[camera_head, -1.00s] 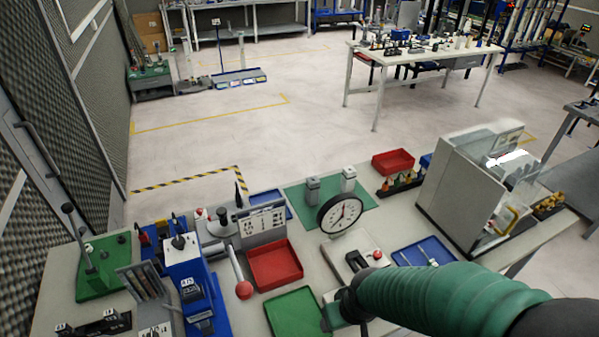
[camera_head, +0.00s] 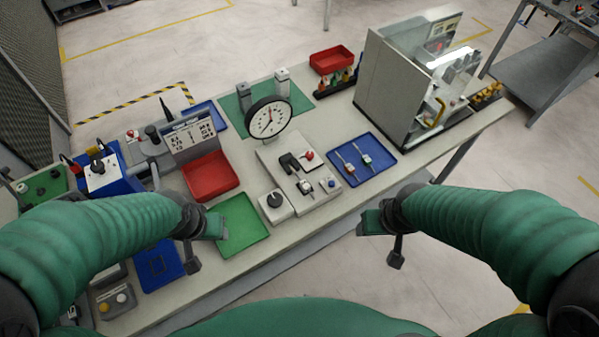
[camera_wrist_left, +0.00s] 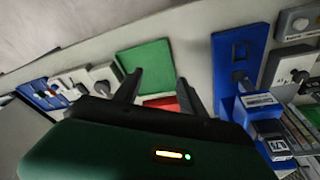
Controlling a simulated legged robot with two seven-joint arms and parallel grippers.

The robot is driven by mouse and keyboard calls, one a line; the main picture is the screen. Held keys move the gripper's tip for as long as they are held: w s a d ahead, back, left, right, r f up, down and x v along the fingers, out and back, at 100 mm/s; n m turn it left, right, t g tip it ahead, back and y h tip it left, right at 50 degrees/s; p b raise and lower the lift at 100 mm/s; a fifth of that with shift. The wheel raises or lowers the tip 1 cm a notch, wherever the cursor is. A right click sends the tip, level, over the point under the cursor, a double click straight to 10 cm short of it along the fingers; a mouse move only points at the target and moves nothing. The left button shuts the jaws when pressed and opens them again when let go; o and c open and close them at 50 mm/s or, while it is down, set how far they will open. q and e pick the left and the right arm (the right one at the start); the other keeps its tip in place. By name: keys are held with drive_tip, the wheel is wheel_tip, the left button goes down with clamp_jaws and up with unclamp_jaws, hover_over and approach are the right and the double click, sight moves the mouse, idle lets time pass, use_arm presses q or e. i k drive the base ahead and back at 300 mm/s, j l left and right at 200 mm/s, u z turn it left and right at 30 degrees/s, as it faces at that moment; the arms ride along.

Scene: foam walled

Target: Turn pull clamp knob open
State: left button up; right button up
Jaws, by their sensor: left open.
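A dial gauge (camera_head: 268,118) stands at the back of a pale fixture plate (camera_head: 300,185) carrying a black clamp-like part (camera_head: 290,163) and a red knob (camera_head: 309,155). A white box with a round black knob (camera_head: 274,200) sits at its front left. I cannot tell which knob is the pull clamp's. My left gripper (camera_head: 220,226) is above the front of the green tray, left of the fixture and apart from it. In the left wrist view its fingers (camera_wrist_left: 158,88) are spread and empty. My right gripper (camera_head: 364,222) is in front of the bench, right of the fixture; its jaw opening is unclear.
A green tray (camera_head: 241,226) and red tray (camera_head: 209,177) lie left of the fixture. A blue tray (camera_head: 361,159) with small tools lies right of it. A clear-fronted machine (camera_head: 408,80) stands at the back right. Blue devices (camera_head: 105,170) crowd the left end.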

sight(309, 155)
drive_tip(key=i+l+u, duration=0.3)
drive_tip(key=u, duration=0.15)
drive_tip(key=i+l+u, duration=0.25)
drive_tip(key=l+u, duration=0.25)
